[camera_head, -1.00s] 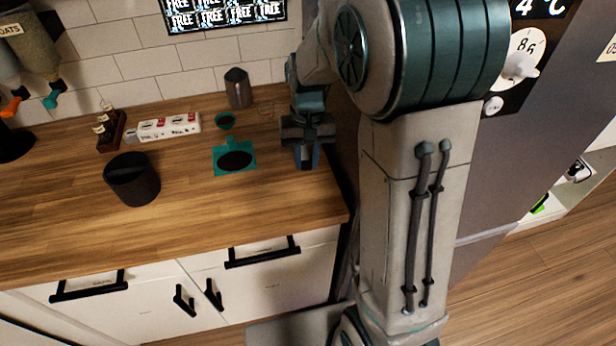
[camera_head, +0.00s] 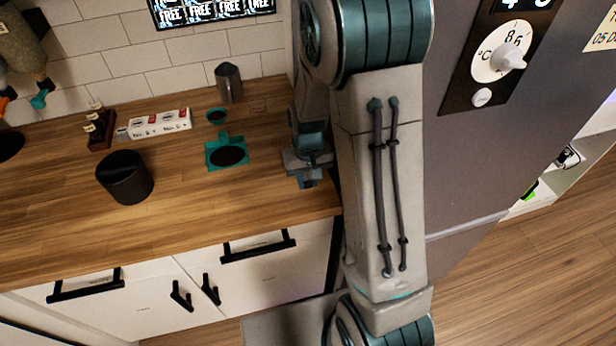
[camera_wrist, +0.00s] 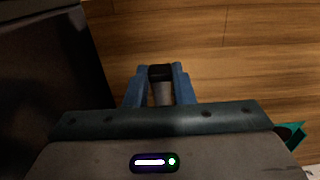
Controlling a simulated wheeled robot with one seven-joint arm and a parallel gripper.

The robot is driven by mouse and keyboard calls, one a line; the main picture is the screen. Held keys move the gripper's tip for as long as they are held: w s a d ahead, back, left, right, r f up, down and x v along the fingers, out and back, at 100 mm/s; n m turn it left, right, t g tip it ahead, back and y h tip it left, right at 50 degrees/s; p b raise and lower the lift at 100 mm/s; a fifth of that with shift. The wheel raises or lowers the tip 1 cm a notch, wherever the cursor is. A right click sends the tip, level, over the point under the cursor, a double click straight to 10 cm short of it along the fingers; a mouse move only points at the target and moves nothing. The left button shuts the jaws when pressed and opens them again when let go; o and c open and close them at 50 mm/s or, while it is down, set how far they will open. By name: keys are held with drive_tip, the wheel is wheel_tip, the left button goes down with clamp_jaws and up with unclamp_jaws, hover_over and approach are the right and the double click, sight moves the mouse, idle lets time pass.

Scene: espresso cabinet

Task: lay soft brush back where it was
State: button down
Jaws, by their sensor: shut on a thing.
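My gripper (camera_head: 311,181) is above the right end of the wooden counter, close to the fridge side. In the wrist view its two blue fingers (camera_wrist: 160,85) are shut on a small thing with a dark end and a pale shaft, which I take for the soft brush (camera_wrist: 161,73). I cannot make out the brush in the head view. The wrist view shows bare wood beyond the fingertips; I cannot tell whether the brush touches it.
A teal mat (camera_head: 213,161) with a dark disc lies left of my gripper. The fridge (camera_head: 470,150) rises close on the right.

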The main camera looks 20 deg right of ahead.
drive_tip(key=shift+f, duration=0.25)
drive_tip(key=c, duration=1.2)
unclamp_jaws()
drive_tip(key=shift+r, duration=0.1)
drive_tip(key=shift+c, duration=0.2)
drive_tip(key=shift+r, duration=0.1)
wheel_tip(320, 180, up, 12)
drive_tip(key=b, duration=0.1)
drive_tip(key=s+r+t, duration=0.1)
drive_tip(key=s+r, duration=0.2)
drive_tip(key=s, duration=0.5)
drive_tip(key=s+r+t, duration=0.2)
drive_tip(key=s+r, duration=0.2)
drive_tip(key=s, duration=0.4)
drive_tip(key=shift+r+t, duration=0.2)
drive_tip(key=shift+t, duration=0.1)
